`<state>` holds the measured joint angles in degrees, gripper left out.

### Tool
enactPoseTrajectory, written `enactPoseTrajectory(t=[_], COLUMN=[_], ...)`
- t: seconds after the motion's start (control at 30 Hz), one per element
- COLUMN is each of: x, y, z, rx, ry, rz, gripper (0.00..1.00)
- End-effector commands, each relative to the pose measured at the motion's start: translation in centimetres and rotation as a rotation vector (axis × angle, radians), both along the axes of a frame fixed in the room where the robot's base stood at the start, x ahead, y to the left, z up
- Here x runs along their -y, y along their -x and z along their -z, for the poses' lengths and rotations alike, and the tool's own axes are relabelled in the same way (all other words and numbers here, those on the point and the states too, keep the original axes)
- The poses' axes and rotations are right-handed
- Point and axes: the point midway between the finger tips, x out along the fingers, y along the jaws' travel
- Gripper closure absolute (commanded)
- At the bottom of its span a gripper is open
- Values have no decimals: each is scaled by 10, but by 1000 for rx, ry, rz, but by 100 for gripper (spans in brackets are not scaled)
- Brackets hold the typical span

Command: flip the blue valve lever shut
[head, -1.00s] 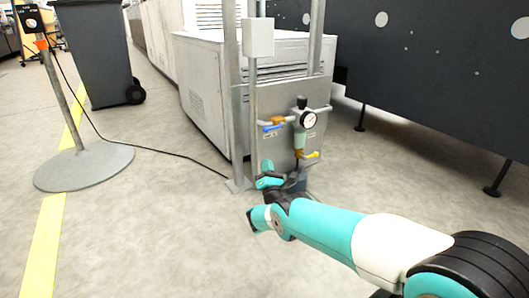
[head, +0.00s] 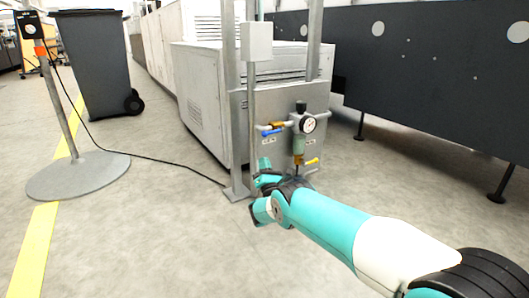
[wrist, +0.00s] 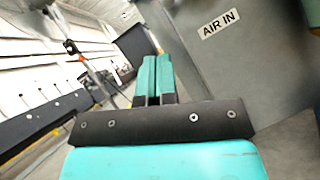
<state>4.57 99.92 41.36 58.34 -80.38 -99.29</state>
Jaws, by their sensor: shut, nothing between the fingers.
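The blue valve lever (head: 272,132) lies nearly level, along the pipe, just under the brass valve (head: 278,125) at the left of the air unit. My gripper (head: 264,163) is below the lever and apart from it in the picture, with its teal fingers pointing up. The wrist view shows the two fingers (wrist: 154,78) shut together with nothing between them. The "AIR IN" label (wrist: 219,25) is to the right of the fingertips there. I cannot make out the blue lever in the wrist view.
A round gauge (head: 308,124) and a yellow lever (head: 312,161) are right of the blue lever. A metal post (head: 252,130) with a grey box (head: 256,42) stands just left of it. A black cable (head: 165,155) crosses the floor. Open floor lies at the left front.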

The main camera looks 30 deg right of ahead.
Motion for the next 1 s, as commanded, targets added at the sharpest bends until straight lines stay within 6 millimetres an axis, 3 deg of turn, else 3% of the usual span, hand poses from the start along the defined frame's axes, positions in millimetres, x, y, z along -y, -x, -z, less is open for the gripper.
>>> enactPoseTrajectory(t=[0.3, 0.57, 1.0], x=[9, 22, 23], y=[-32, -36, -37], z=[-20, -51, -58], rx=[4, 1, 0], ry=[-1, -1, 1], rz=[0, 1, 1], gripper=[100, 100, 100])
